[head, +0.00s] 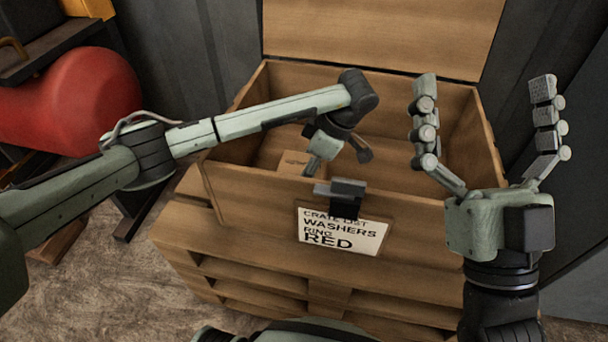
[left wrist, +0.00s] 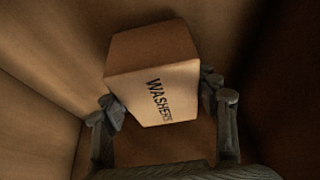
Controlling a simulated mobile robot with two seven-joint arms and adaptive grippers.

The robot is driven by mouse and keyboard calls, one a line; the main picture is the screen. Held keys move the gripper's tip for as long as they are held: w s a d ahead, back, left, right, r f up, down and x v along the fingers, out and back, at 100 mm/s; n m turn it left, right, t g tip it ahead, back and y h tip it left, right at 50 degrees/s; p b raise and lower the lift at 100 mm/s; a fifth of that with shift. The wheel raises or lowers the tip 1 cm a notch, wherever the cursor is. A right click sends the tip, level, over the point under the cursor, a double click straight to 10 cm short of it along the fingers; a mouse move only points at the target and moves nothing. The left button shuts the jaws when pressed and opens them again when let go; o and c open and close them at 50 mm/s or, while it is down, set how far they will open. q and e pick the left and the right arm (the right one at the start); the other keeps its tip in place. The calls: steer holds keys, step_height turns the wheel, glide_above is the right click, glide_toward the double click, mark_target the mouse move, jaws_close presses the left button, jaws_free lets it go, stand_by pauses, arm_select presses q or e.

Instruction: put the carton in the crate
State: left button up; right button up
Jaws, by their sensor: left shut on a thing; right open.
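The carton (left wrist: 155,80) is a brown box marked WASHERS. In the left wrist view it sits between the fingers of my left gripper (left wrist: 160,105), tilted, with wooden walls around it. In the head view part of the carton (head: 293,163) shows inside the crate, behind its front wall. My left gripper (head: 325,150) is shut on it; its fingers are partly hidden. The wooden crate (head: 245,185) is open, its lid raised at the back. I cannot tell whether the carton touches the crate floor. My right gripper (head: 487,120) is open and empty, at the crate's right front.
A label (head: 342,233) on the crate's front reads CRATE LIST, WASHERS, RING, RED. A dark latch (head: 347,190) stands at the front rim. The crate rests on a wooden pallet (head: 230,270). A red tank (head: 75,100) is at the left. Grey walls stand behind.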

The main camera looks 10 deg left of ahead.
arm_select(q)
steer(key=shift+f, duration=0.45)
arm_select(e)
steer(key=shift+s+r, duration=0.15)
arm_select(q)
steer(key=shift+f, duration=0.15)
arm_select(e)
steer(key=shift+d, duration=0.1)
arm_select(q)
steer(key=o, duration=1.6)
arm_select(e)
steer(key=shift+s+r, duration=0.1)
arm_select(q)
steer(key=p+v, duration=0.2)
steer(key=v, duration=0.9)
steer(key=shift+d+r, duration=0.25)
steer(key=shift+r, duration=0.3)
arm_select(e)
steer(key=shift+w+a+f+g, duration=0.3)
steer(key=shift+w+f+g, duration=0.1)
steer(key=shift+f+g, duration=0.35)
steer(key=shift+w+a+f+g, duration=0.4)
steer(key=shift+f+g, duration=0.2)
steer(key=shift+f, duration=0.2)
steer(key=shift+w+a+f+g, duration=0.25)
steer(key=shift+w+f+g, duration=0.2)
steer(key=shift+f+g, duration=0.3)
